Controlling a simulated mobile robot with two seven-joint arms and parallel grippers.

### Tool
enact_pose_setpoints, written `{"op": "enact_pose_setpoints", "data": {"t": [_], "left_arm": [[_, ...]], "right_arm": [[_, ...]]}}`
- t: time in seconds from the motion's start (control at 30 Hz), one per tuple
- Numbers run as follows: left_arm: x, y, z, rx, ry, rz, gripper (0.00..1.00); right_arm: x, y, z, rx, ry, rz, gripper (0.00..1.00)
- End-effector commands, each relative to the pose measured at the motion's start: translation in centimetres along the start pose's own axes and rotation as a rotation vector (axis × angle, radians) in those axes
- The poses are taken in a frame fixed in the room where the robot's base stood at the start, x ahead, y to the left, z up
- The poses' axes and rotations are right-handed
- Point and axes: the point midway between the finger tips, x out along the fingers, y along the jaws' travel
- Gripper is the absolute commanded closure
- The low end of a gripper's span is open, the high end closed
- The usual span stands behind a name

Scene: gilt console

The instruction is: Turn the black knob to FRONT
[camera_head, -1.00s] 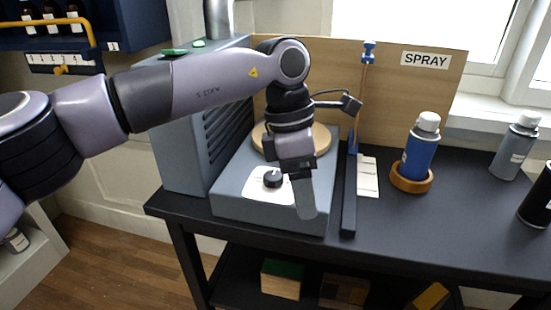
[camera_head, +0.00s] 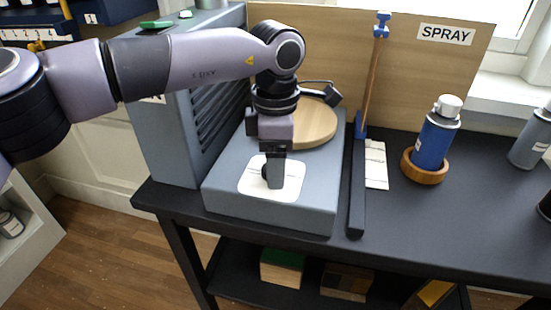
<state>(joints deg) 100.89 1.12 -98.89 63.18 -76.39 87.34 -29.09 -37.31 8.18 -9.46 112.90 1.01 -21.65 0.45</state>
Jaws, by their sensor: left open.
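The black knob (camera_head: 265,171) sits on a white plate (camera_head: 290,191) on top of the grey machine's low front part (camera_head: 225,180). Most of the knob is hidden behind my left gripper (camera_head: 273,184). The gripper points down over the white plate with its fingers at the knob; I cannot tell whether they touch it. It is open. The lettering on the plate, including any FRONT mark, is hidden or too small to read. My right gripper is not in view.
A round wooden disc (camera_head: 318,126) lies on the machine behind the gripper. A blue spray can (camera_head: 436,138) stands in a wooden ring (camera_head: 424,173). The black tabletop (camera_head: 460,215) is clear in front.

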Motion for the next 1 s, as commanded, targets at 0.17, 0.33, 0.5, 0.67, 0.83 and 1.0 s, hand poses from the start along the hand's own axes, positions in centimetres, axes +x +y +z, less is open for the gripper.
{"op": "enact_pose_setpoints", "data": {"t": [0.17,0.33,0.5,0.67,0.83,1.0], "left_arm": [[0.25,0.01,-0.01,-0.001,0.000,0.000,0.33],[0.23,0.00,-0.01,-0.001,-0.001,0.000,0.56],[0.22,0.01,-0.01,-0.001,-0.001,0.000,0.90],[0.22,0.01,-0.01,-0.010,-0.001,0.000,0.89],[0.25,0.04,-0.01,-0.056,-0.001,0.000,0.89],[0.30,0.10,-0.01,-0.155,-0.001,0.001,0.89]], "right_arm": [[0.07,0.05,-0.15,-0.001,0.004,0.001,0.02],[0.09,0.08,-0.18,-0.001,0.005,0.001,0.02],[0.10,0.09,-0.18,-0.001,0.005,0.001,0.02],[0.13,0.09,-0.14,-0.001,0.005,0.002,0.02],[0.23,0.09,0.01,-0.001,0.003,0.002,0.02],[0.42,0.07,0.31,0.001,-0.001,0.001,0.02]]}}
